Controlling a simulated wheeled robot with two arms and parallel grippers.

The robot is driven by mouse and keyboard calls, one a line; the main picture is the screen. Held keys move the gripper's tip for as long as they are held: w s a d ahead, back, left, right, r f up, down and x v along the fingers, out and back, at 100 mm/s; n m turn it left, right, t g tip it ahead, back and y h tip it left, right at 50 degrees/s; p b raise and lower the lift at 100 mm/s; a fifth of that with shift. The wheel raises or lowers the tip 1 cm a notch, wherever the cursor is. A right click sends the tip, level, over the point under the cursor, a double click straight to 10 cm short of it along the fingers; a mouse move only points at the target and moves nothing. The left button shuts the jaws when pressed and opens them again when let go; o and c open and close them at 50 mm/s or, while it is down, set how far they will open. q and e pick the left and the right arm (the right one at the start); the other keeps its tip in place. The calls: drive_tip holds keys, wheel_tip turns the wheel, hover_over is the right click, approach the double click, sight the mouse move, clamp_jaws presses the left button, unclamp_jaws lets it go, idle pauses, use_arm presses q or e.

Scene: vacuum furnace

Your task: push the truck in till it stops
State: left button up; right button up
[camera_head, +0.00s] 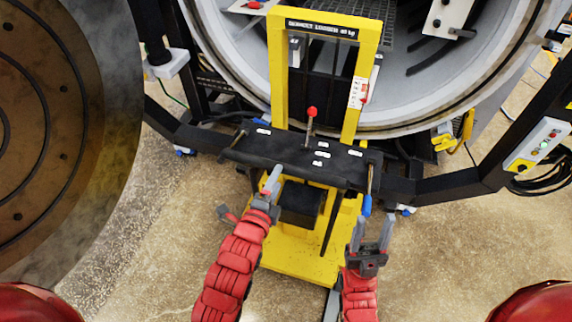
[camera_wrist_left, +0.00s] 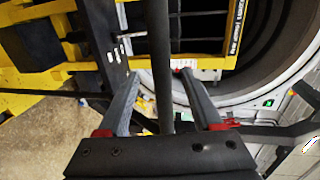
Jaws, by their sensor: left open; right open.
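The yellow truck (camera_head: 303,255) stands in front of the open round furnace chamber (camera_head: 420,85), its tall mast frame (camera_head: 279,80) at the chamber mouth. A black panel (camera_head: 270,147) with white labels crosses the truck, with a red-knobbed lever (camera_head: 311,114) rising behind it. My left gripper (camera_head: 272,182) is open at the panel's near edge. In the left wrist view a dark bar (camera_wrist_left: 160,60) runs between the open fingers of my left gripper (camera_wrist_left: 161,88); contact cannot be told. My right gripper (camera_head: 373,232) is open and empty near the blue grip (camera_head: 367,206) at the truck's right.
The round furnace door (camera_head: 115,120) swings wide on the left. Dark frame beams (camera_head: 440,185) flank the truck. A control box (camera_head: 538,144) with buttons is at the right. Bare floor (camera_head: 460,250) lies to the right of my right arm.

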use_arm(q)
drive_tip(key=p+x, duration=0.3)
drive_tip(key=x, duration=0.5)
drive_tip(key=shift+w+d+p, duration=0.2)
drive_tip(key=shift+w+p, duration=0.15)
drive_tip(key=shift+p, duration=0.05)
clamp_jaws()
idle(1.1)
